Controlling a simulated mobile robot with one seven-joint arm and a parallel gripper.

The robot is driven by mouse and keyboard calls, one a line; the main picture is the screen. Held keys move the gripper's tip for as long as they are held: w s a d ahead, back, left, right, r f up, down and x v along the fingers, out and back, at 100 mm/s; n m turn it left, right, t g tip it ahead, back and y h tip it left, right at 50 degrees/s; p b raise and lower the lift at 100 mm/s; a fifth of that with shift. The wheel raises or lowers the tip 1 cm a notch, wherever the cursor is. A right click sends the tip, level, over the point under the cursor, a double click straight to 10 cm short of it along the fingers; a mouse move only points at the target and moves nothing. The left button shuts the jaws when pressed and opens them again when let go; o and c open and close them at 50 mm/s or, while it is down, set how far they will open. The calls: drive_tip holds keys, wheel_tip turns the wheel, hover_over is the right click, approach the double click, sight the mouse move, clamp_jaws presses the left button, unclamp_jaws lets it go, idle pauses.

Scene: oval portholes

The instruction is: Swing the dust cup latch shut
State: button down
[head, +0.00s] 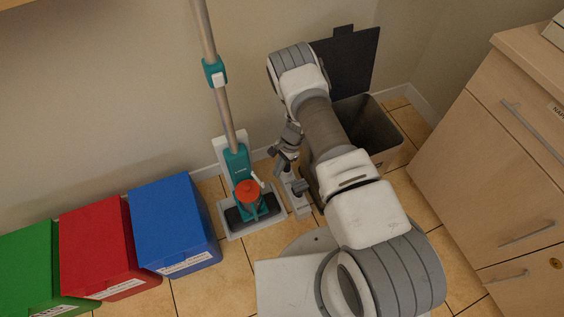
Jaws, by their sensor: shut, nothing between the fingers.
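The upright vacuum (237,165) stands against the wall, with a teal body and a long grey tube. Its red-orange dust cup (248,193) sits low on the front of the body. A small pale lever, which looks like the latch (257,178), sticks out at the cup's upper right; its exact angle is too small to tell. My gripper (274,152) is shut and empty, to the right of the vacuum body and above the latch in the picture. A gap shows between them. The fingertips are small and dark, partly lost among my wrist parts.
Green (28,262), red (98,245) and blue (172,222) bins stand at the left. An open-lidded waste bin (388,125) is behind my arm at the right. A wooden cabinet (500,165) fills the right side. Some tiled floor (215,290) is clear in front of the vacuum.

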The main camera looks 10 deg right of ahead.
drive_tip(key=shift+s+a+r, duration=0.1)
drive_tip(key=shift+s+a, duration=0.45)
drive_tip(key=shift+a, duration=0.3)
drive_tip(key=shift+s+a+r, duration=0.1)
drive_tip(key=shift+s+a, duration=0.4)
drive_tip(key=shift+a, duration=0.3)
drive_tip(key=shift+s+a+m+t, duration=0.3)
drive_tip(key=shift+s+a+m, duration=0.1)
drive_tip(key=shift+m, duration=0.45)
drive_tip(key=shift+s+a+m+t, duration=0.3)
drive_tip(key=shift+s+a+m, duration=0.05)
drive_tip(key=shift+m, duration=0.5)
drive_tip(key=shift+w+d+b, duration=0.1)
drive_tip(key=shift+b, duration=0.25)
drive_tip(key=w+d+r+p, duration=0.2)
drive_tip(key=w+d+r, duration=0.1)
drive_tip(key=d+r, duration=0.5)
drive_tip(key=shift+w+r, duration=0.25)
drive_tip(key=shift+r, duration=0.4)
